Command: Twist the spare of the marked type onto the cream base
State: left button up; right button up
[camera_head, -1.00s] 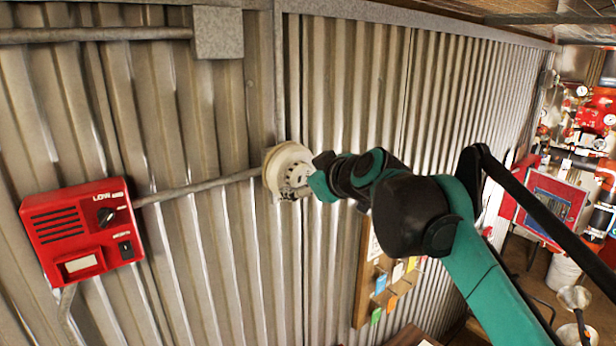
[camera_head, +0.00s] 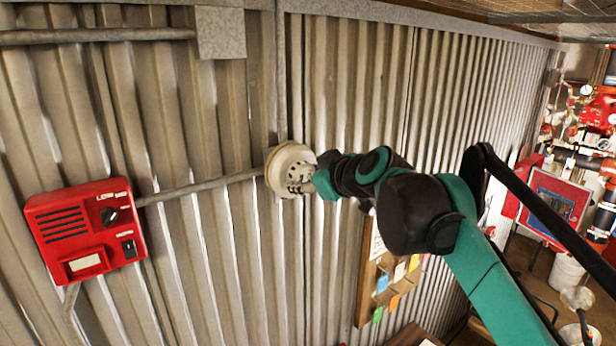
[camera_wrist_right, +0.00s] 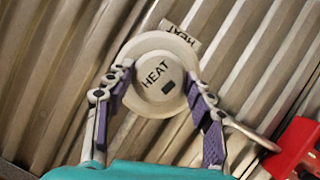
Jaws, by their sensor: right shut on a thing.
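The round cream base (camera_head: 275,180) is fixed to the corrugated wall in the head view, where conduits meet. A paler round spare head marked HEAT (camera_wrist_right: 154,81) is between my right gripper's fingers and lies in front of the base. A tag, also reading HEAT (camera_wrist_right: 180,35), sticks out at the base's edge in the wrist view. My right gripper (camera_head: 305,184) is shut on the spare head, with purple-padded fingers on both sides of it. The head covers most of the base, so I cannot tell whether it is seated. My left gripper is out of view.
A red control box (camera_head: 86,235) hangs on the wall at left, joined to the base by a conduit (camera_head: 200,188). A grey junction box (camera_head: 220,33) is above. A board with coloured tags (camera_head: 388,275) is at lower right of the base.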

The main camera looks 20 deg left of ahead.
jog(key=shift+r+m+g+p, duration=0.15)
jog(key=shift+m+g+p, duration=0.2)
jog(key=shift+m, duration=0.15)
jog(key=o, duration=0.9)
jog(key=shift+y, duration=0.3)
jog(key=o, duration=0.4)
jog(key=shift+a, duration=0.1)
jog(key=shift+a+f, duration=0.1)
jog(key=shift+f, duration=0.1)
